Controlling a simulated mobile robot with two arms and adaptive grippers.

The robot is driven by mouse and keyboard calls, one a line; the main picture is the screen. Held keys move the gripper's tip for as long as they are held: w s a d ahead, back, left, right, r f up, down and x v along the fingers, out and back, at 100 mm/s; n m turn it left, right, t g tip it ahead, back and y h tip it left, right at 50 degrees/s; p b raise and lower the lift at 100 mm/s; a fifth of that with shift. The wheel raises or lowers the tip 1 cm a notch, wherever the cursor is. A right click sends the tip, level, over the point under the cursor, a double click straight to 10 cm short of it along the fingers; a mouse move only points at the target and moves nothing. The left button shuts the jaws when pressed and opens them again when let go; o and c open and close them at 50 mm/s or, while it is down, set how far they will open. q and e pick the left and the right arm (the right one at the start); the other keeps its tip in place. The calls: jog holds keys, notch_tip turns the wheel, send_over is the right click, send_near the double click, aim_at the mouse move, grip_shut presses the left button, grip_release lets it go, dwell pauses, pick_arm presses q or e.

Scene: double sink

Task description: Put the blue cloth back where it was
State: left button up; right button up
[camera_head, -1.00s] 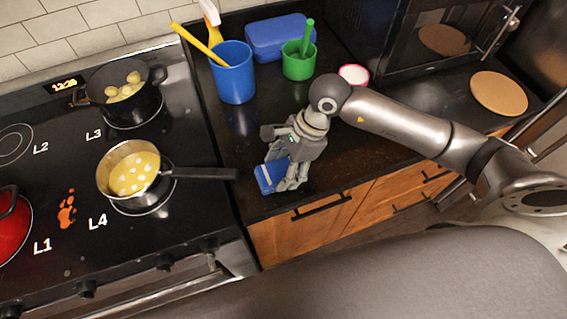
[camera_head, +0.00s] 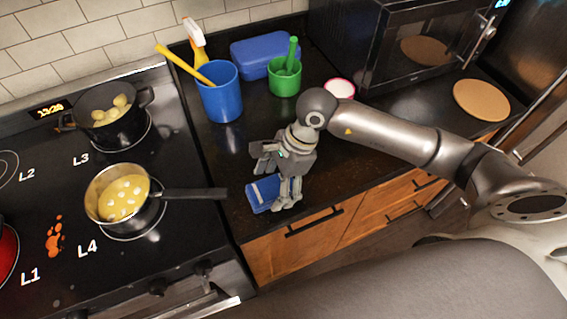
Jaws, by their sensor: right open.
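The blue cloth (camera_head: 260,194) is a small folded blue piece with a pale stripe. It is on the dark counter near its front edge, just right of the stove. My right gripper (camera_head: 274,182) is open and points down over the cloth's right side. One finger stands off to the upper left and the other reaches down at the cloth's right end. The fingers hide part of the cloth, and I cannot tell whether they touch it. My left gripper is not in view.
A blue cup (camera_head: 221,94) with a yellow utensil, a green cup (camera_head: 285,78) and a blue box (camera_head: 265,54) stand behind. A pan (camera_head: 120,195) has its handle reaching toward the cloth. A round board (camera_head: 481,100) lies at right. Counter between cups and cloth is clear.

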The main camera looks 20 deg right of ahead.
jog(key=b+v, duration=0.3)
jog(key=v, duration=0.8)
jog(key=shift+d+r, duration=0.15)
jog(key=shift+r, duration=0.15)
